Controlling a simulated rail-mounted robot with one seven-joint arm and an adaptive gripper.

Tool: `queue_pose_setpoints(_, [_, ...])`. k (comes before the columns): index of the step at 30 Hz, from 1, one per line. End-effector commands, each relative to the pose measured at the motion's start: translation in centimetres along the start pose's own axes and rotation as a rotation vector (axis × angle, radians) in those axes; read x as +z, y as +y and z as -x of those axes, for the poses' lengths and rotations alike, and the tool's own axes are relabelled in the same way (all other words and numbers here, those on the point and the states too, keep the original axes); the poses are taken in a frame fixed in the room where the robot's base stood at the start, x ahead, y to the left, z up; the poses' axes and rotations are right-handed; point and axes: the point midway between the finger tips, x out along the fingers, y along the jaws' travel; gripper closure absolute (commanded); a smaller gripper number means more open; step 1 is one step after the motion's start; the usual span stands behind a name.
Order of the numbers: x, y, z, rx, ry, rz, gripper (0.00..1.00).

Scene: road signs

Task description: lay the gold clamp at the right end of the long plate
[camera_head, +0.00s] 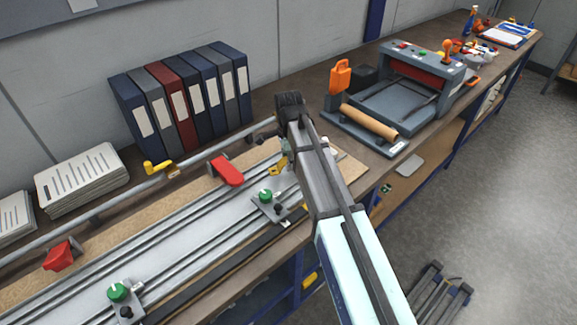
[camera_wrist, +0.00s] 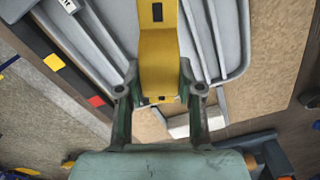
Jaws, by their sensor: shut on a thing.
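The gold clamp (camera_wrist: 158,48) is a flat yellow bar in the wrist view, with a dark slot near its far end. My gripper (camera_wrist: 160,88) is shut on its near end, one green-grey finger on each side. In the head view a small part of the gold clamp (camera_head: 277,168) shows beside my arm, which hides most of my gripper. The long plate (camera_head: 185,242) is grey with lengthwise grooves, and its rounded end (camera_wrist: 238,62) lies under the clamp in the wrist view. I cannot tell whether the clamp touches the plate.
Red clamps (camera_head: 228,171) and green-knobbed blocks (camera_head: 267,203) sit along the plate. A rail with a yellow handle (camera_head: 157,167) runs behind it. Binders (camera_head: 180,98) stand at the back. A grey machine (camera_head: 405,90) with a brown roll (camera_head: 369,121) is to the right.

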Motion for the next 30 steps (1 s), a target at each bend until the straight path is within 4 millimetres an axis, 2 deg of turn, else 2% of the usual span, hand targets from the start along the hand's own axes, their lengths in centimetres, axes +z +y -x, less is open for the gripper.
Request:
queue_pose_setpoints(8, [0.0,0.1,-3.0,0.002,0.0,0.0,1.0])
queue_pose_setpoints(20, [0.0,0.0,-3.5,0.0,0.0,0.0,1.0])
queue_pose_setpoints(21, [0.0,0.0,-3.5,0.0,0.0,0.0,0.57])
queue_pose_setpoints(23, [0.0,0.0,-3.5,0.0,0.0,0.0,0.39])
queue_pose_setpoints(30, [0.0,0.0,-3.5,0.0,0.0,0.0,0.39])
